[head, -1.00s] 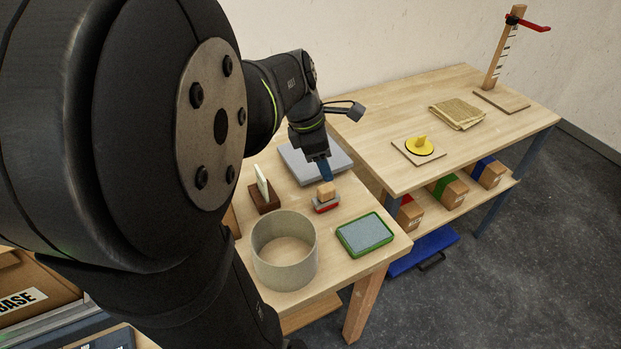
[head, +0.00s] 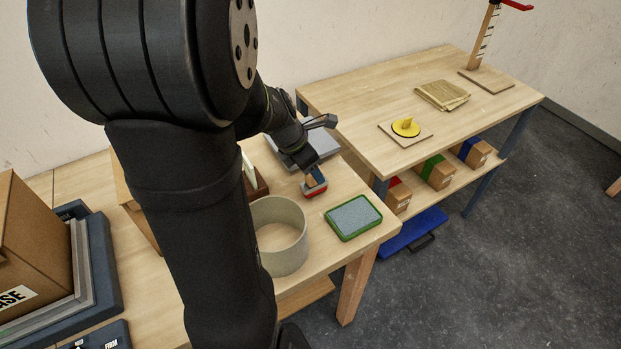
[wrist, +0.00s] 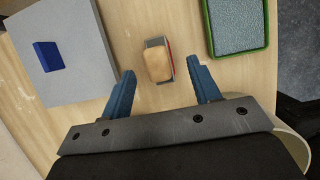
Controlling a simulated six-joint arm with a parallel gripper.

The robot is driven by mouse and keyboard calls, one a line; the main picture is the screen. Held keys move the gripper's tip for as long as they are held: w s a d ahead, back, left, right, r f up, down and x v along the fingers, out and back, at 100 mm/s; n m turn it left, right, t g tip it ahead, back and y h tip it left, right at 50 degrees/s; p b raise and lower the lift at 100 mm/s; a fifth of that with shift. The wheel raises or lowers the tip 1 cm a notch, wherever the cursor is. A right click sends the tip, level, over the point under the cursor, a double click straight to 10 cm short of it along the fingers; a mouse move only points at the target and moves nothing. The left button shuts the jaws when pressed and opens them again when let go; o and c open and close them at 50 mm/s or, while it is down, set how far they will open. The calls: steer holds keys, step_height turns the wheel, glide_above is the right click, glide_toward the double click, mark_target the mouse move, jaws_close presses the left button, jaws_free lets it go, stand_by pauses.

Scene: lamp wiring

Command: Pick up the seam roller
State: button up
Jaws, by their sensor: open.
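A small piece with a tan wooden block on top and a grey and red base (head: 314,192) stands on the near table. It also shows in the wrist view (wrist: 158,64). It lies under my gripper; I cannot tell for sure that it is the seam roller. My gripper (head: 316,177) has blue fingers and points down at this piece. In the wrist view my gripper (wrist: 162,67) is open, with the wooden block between and slightly beyond the fingertips and nothing held. In the head view the fingers partly hide the block.
A round grey bin (head: 281,262) and a green-rimmed tray (head: 353,218) stand close by. A grey plate (wrist: 85,75) carries a blue block (wrist: 47,56).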

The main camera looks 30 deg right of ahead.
mark_target(314, 183)
steer(key=shift+x, duration=2.8)
steer(key=shift+w, duration=0.15)
steer(key=c, duration=1.1)
steer(key=shift+r, duration=0.15)
